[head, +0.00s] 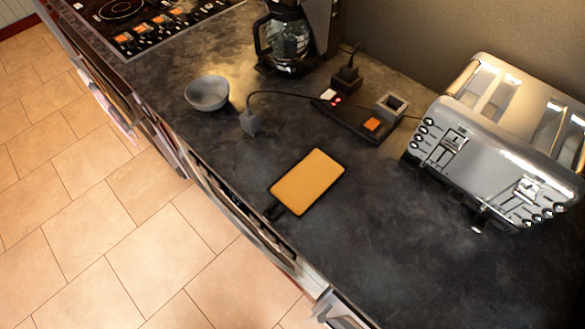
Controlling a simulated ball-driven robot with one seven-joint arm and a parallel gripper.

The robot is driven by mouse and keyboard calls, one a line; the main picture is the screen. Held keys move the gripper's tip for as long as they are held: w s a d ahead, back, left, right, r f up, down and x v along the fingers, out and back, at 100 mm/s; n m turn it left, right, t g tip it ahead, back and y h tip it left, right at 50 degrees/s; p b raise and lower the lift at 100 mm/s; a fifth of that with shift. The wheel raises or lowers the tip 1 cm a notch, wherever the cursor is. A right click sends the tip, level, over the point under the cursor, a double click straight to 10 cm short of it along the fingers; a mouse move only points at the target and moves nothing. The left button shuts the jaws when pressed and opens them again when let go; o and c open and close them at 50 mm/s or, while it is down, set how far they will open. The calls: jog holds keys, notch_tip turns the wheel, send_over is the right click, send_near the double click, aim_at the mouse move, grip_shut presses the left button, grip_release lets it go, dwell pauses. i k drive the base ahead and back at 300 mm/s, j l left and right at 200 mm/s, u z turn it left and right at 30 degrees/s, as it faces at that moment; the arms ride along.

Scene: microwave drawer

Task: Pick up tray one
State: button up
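A flat rectangular tray (308,182) with an orange-yellow top and a thin dark rim lies on the dark countertop (390,245), near its front edge. I take it to be tray one, but no label shows. Nothing rests on the tray. My gripper is not in the head view.
A grey bowl (207,94) and a small grey plug-like block (250,122) sit beyond the tray. A dark power strip (352,118), a coffee maker (289,40) and a silver toaster (500,145) stand toward the wall. Counter around the tray is clear.

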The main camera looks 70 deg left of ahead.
aim_at(301, 188)
jog(key=u, duration=1.4)
